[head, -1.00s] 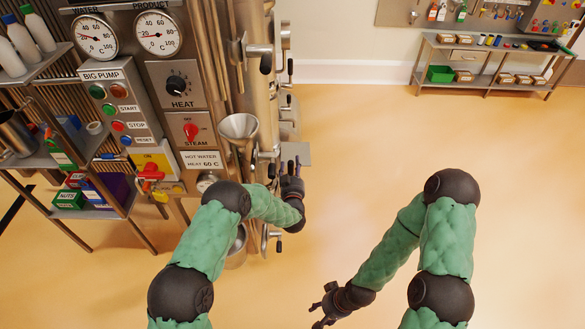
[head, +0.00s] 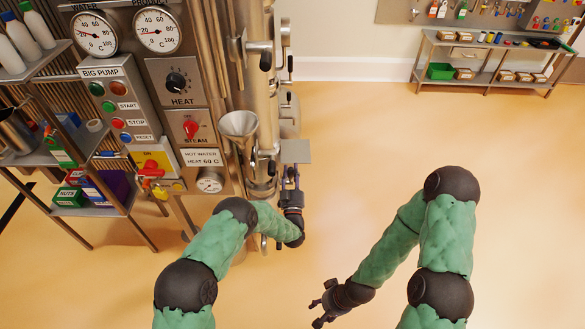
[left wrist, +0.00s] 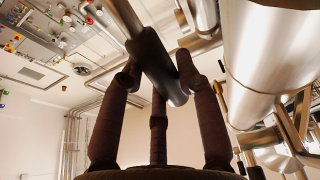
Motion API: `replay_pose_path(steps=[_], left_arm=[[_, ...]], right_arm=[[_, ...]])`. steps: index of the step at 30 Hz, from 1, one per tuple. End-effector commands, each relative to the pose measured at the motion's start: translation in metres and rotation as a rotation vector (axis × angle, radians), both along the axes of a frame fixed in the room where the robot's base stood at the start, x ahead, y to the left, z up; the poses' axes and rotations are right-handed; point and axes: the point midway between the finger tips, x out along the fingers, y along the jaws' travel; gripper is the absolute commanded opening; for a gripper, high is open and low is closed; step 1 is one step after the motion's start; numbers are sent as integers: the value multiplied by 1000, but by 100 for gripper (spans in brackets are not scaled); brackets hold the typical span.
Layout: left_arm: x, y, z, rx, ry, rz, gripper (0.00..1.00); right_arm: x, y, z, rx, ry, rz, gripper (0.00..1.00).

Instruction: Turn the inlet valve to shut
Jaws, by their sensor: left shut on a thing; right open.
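In the left wrist view, a dark cylindrical handle grip (left wrist: 157,66) on a metal rod lies between the fingers of my left gripper (left wrist: 157,80). I take it to be the inlet valve's lever. The left gripper is shut on this grip. In the head view, my left gripper (head: 290,182) points away from me beside the steel pipework, below a small grey plate (head: 295,150). Its fingers and the pipes hide most of the lever and the valve body there. My right gripper (head: 322,304) is open and empty over the floor at the lower middle.
A steel funnel (head: 238,125) stands left of the left gripper. The control panel (head: 128,105) with gauges and a shelf of boxes (head: 85,190) fill the left. A workbench (head: 490,62) stands at the back right. The floor (head: 370,140) between is clear.

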Motion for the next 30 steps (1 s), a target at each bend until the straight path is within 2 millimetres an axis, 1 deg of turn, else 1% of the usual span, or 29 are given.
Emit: replay_pose_path(steps=[1, 6, 13, 21, 30], left_arm=[[-4, 0, -4, 1, -31, 0, 0], [-14, 0, -9, 1, -142, 1, 0], [-22, 0, -12, 0, -245, 1, 0], [-26, 0, -14, 0, -286, 0, 0], [-26, 0, -14, 0, -286, 0, 0]], right_arm=[[0, 0, 0, 0, 0, 0, 52], [0, 0, 0, 0, 0, 0, 52], [0, 0, 0, 0, 0, 0, 52], [0, 0, 0, 0, 0, 0, 52], [0, 0, 0, 0, 0, 0, 52]])
